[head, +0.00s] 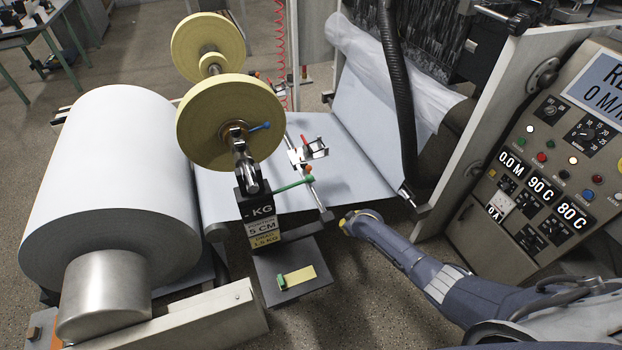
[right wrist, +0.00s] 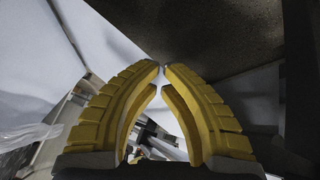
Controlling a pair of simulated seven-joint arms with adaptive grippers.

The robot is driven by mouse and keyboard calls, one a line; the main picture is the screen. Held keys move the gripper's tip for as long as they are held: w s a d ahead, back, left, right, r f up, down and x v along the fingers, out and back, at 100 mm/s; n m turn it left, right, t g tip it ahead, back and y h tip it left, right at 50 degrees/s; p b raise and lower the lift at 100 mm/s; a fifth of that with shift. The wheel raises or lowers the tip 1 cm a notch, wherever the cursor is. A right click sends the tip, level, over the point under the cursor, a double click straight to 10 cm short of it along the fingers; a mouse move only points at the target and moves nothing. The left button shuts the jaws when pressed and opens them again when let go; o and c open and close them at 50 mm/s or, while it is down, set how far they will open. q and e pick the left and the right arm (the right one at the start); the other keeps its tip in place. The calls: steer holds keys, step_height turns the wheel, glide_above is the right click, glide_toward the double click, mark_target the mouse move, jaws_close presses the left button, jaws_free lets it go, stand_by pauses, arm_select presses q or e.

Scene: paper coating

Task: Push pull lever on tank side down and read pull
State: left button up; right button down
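A dark display box (head: 260,210) stands below the yellow rolls in the head view and reads "- KG", with a "5 CM" and "1.5 KG" label (head: 264,232) under it. A green-handled lever (head: 292,185) sticks out to its right. A blue-handled lever (head: 260,127) is at the front yellow roll and a red handle (head: 303,141) is further right. I cannot tell which is the pull lever. My right gripper (head: 346,222) is below and right of the green lever, apart from it. In the right wrist view its yellow fingertips (right wrist: 162,69) almost meet, with nothing between them. My left gripper is out of view.
A large white paper roll (head: 115,160) fills the left. Paper web (head: 345,165) spans the middle. A black hose (head: 398,95) hangs behind my right gripper. A control panel (head: 548,170) with dials and readouts stands at the right. A dark plate (head: 262,268) is low in the middle.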

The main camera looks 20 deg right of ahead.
steer(key=w+a+r+y, duration=0.1)
steer(key=w+a+r, duration=0.2)
steer(key=w+r, duration=0.7)
steer(key=a+r+n+g+y, duration=0.1)
steer(key=a+r, duration=0.3)
steer(key=r, duration=0.4)
steer(key=a+r+n+g+y, duration=0.1)
steer(key=a+r, duration=0.4)
steer(key=r, duration=0.3)
step_height(320, 180, up, 16)
steer(key=f+n+g+h, duration=0.1)
steer(key=n+g+h, duration=0.1)
steer(key=n+g, duration=0.2)
glide_above(312, 176)
steer(key=shift+w+d+r, duration=0.1)
steer(key=shift+w+r, duration=0.15)
steer(key=shift+w, duration=0.05)
steer(key=shift+s+d+r+g, duration=0.2)
steer(key=shift+s+r+g, duration=0.2)
steer(key=shift+s, duration=0.25)
steer(key=shift+f, duration=0.1)
steer(key=shift+w+a+f, duration=0.15)
steer(key=shift+f, duration=1.55)
steer(key=shift+w+a+f, duration=0.1)
steer(key=shift+a+f, duration=0.05)
steer(key=shift+f, duration=1.55)
